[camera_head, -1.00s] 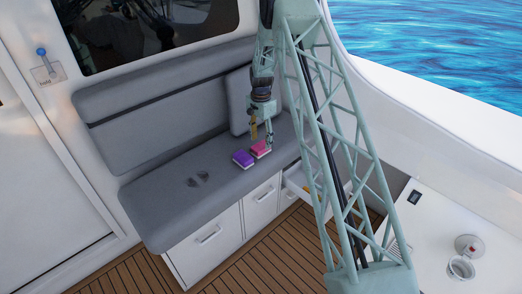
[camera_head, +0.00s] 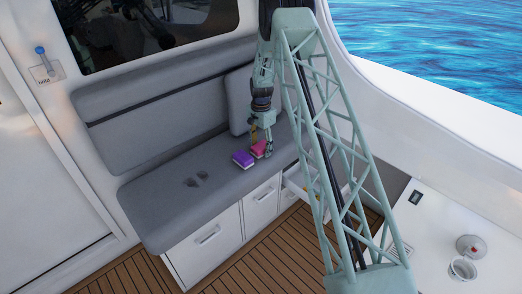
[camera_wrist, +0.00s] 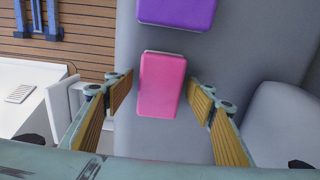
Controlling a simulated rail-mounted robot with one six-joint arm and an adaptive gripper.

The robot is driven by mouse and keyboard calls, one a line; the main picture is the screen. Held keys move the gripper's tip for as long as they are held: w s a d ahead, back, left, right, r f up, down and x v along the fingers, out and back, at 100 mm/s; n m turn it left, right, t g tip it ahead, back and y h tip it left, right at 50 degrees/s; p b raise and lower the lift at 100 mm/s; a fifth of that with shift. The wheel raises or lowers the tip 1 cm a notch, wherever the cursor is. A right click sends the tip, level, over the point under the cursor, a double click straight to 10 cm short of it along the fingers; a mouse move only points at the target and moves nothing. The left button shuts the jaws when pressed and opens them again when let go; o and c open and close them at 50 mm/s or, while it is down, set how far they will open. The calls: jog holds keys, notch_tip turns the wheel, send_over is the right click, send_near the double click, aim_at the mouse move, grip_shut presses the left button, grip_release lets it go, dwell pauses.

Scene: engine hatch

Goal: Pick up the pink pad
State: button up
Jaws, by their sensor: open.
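The pink pad (camera_wrist: 161,84) lies on the grey bench seat (camera_wrist: 140,140). In the wrist view it sits between the two spread fingers of my gripper (camera_wrist: 160,95), with a gap on each side. My gripper is open and holds nothing. In the head view, my gripper (camera_head: 261,147) is down at the pad (camera_head: 258,149) and hides part of it. The purple pad (camera_head: 243,159) lies close beside the pink one, towards the left. It also shows at the top of the wrist view (camera_wrist: 176,12).
The seat's backrest (camera_head: 160,105) and a grey cushion (camera_head: 239,100) stand behind the pads. An open drawer (camera_head: 296,183) juts out below the seat. A white counter (camera_head: 440,225) is at the right.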

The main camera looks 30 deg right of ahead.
aim_at(261, 145)
jog(key=shift+c, duration=0.2)
jog(key=c, duration=1)
jog(key=shift+r, duration=0.1)
jog(key=shift+r+p, duration=0.45)
jog(key=shift+r, duration=1.2)
jog(key=s, duration=0.5)
jog(key=s+a+r+p, duration=0.1)
jog(key=s, duration=1)
jog(key=shift+a+r+p, duration=0.3)
